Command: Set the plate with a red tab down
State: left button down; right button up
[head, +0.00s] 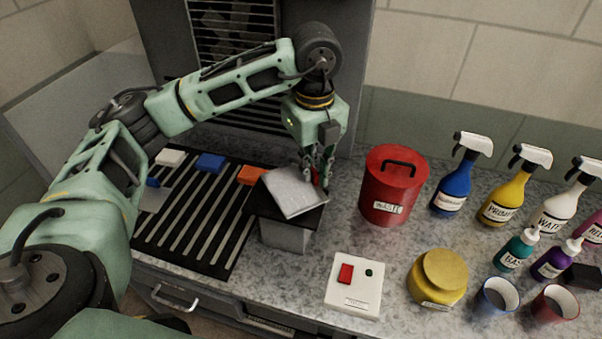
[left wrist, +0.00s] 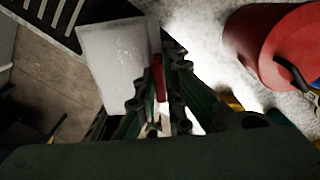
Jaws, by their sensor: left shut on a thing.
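The plate with a red tab (head: 293,192) is a flat light-grey sheet, lying slightly tilted at or just above a dark-topped block (head: 284,237) on the counter. I cannot tell whether it touches the block. My left gripper (head: 322,182) is at the plate's right edge, shut on the red tab, which is partly hidden by the fingers. In the left wrist view the grey plate (left wrist: 115,62) extends left from the fingers (left wrist: 160,100), with the red tab (left wrist: 158,78) between them. My right gripper is not in view.
A black slotted mat (head: 190,225) with white, blue and orange tabbed pieces lies left. A red waste can (head: 391,185) stands close right of the gripper. A switch box (head: 354,285), yellow jar (head: 437,276), spray bottles (head: 453,178) and cups (head: 495,298) fill the right side.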

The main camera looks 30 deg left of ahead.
aim_at(302, 180)
pick_arm(q)
jog(key=shift+w+a+f+p, duration=0.15)
jog(key=shift+a+f, duration=0.15)
jog(key=shift+a, duration=0.25)
jog(key=shift+w+a+f+p, duration=0.15)
jog(key=shift+a+f, duration=0.15)
jog(key=shift+a, duration=0.25)
jog(key=shift+a+f, duration=0.1)
jog(key=shift+f, duration=0.1)
notch_tip(302, 180, down, 3)
jog(key=shift+s+f+p, duration=0.1)
jog(key=shift+p, duration=1)
jog(key=shift+f, duration=0.4)
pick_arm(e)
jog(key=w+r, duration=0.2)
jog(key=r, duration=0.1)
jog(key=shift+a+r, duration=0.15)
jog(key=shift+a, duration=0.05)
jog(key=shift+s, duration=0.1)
pick_arm(q)
jog(key=shift+f, duration=0.15)
jog(key=c, duration=1.9)
grip_release()
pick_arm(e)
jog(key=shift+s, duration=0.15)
pick_arm(q)
jog(key=shift+o, duration=0.2)
